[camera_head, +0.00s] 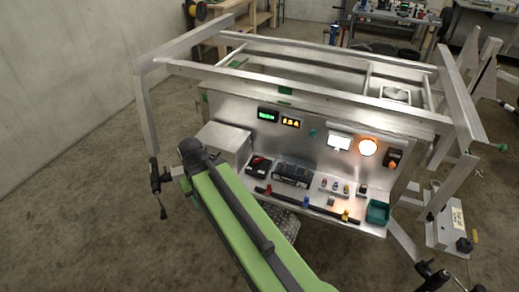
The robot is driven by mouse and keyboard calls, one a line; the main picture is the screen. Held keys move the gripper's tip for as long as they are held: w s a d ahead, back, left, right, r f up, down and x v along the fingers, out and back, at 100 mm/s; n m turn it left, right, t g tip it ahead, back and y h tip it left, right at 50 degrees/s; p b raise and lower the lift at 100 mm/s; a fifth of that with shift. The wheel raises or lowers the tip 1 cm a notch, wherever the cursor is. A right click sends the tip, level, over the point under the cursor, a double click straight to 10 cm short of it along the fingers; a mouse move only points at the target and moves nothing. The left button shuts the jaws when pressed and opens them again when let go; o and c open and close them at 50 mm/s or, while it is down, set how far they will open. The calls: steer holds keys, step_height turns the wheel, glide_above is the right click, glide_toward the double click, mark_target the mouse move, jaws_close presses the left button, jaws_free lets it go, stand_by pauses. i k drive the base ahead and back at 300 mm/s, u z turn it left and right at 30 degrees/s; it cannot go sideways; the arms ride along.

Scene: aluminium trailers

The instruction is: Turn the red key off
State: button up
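A small orange-red part (392,164) sits on a dark switch unit at the right of the upright metal panel (300,145). It may be the red key, but it is too small to tell its shape or which way it is turned. My green arm (235,215) reaches from the bottom of the picture to a dark joint left of the panel. My gripper cannot be made out, and nothing shows near the orange-red part.
A round lamp (367,147) glows orange beside a lit white screen (339,142). Two small displays (268,115) are lit. A shelf below holds dark devices (294,171), small coloured parts and a green bin (377,212). Aluminium frame bars (147,120) surround the panel.

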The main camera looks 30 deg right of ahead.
mark_target(257, 161)
steer(key=u, duration=0.05)
steer(key=i, duration=1.05)
steer(key=u, duration=0.5)
